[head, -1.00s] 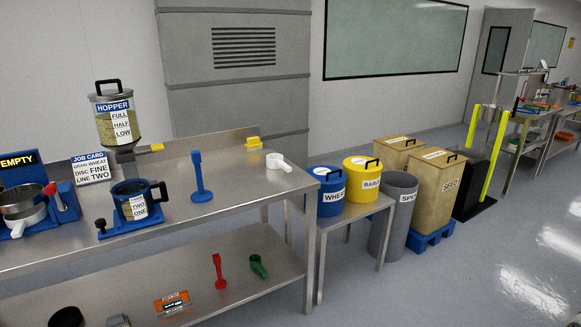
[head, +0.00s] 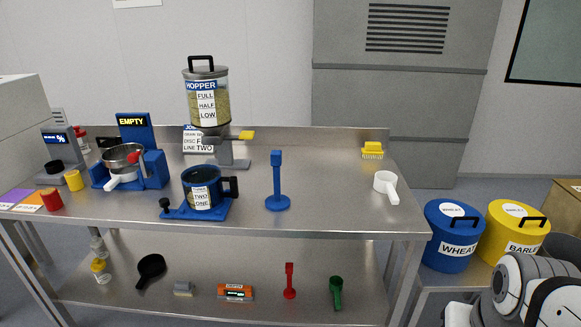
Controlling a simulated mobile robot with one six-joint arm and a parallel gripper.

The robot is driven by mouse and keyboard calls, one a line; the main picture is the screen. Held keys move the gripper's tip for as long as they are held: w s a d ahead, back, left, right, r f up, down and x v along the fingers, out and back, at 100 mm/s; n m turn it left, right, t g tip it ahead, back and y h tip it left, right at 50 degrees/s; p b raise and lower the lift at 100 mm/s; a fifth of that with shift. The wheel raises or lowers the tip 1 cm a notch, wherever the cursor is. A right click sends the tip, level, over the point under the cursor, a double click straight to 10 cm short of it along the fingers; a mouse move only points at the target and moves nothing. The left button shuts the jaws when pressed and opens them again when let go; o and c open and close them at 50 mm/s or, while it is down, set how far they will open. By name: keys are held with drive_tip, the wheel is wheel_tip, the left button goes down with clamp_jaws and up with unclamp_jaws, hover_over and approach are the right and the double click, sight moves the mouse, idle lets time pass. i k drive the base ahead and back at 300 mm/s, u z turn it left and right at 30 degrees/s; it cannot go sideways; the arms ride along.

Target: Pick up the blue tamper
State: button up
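The blue tamper (head: 277,182) stands upright on the steel bench top, right of the blue jug and left of the white scoop. It has a round base, a thin stem and a block-shaped top. Nothing touches it. Part of my arm shows at the lower right corner of the head view, in front of the bins and well apart from the tamper. My gripper's fingers do not show.
Near the tamper are a blue jug (head: 202,190) on its blue stand, the hopper (head: 208,95), a white scoop (head: 386,185) and a yellow brush (head: 373,150). A red tamper (head: 289,282) and green scoop (head: 336,292) are on the lower shelf. The bench front is clear.

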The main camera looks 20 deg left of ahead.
sight(277, 202)
drive_tip(key=u, duration=0.95)
drive_tip(key=i, duration=1.45)
drive_tip(key=u, duration=0.7)
drive_tip(key=k, duration=0.75)
drive_tip(key=u, duration=0.15)
drive_tip(key=i, duration=0.85)
drive_tip(key=z, duration=0.1)
